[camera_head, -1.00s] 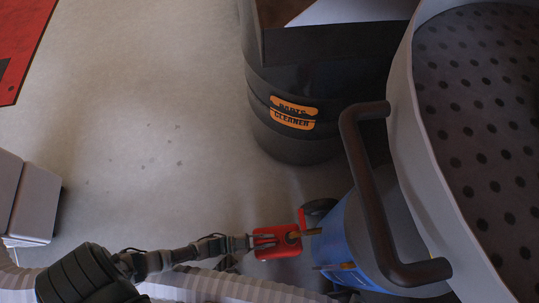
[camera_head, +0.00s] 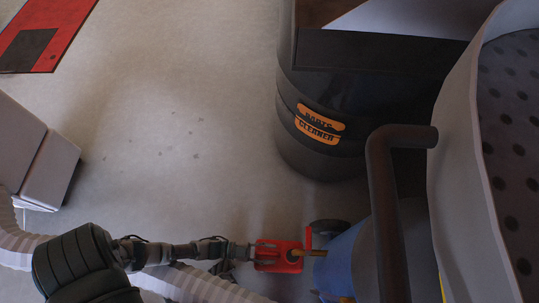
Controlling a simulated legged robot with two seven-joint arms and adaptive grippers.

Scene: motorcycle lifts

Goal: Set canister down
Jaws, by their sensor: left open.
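A small red canister (camera_head: 279,256) with a yellowish spout is low in the middle of the head view, left of a blue object (camera_head: 343,267). My left gripper (camera_head: 253,257) comes in from the left. Its fingertips are at the canister's left side and it is open. I cannot tell whether the fingers still touch the canister, or exactly what the canister rests on. My right gripper is not in view.
A black parts cleaner drum (camera_head: 306,150) stands at the upper middle. A large grey tub (camera_head: 462,200) with a perforated floor and a brown handle (camera_head: 384,210) fill the right. Bare floor (camera_head: 190,90) lies at the upper left, with a red panel (camera_head: 45,35) beyond.

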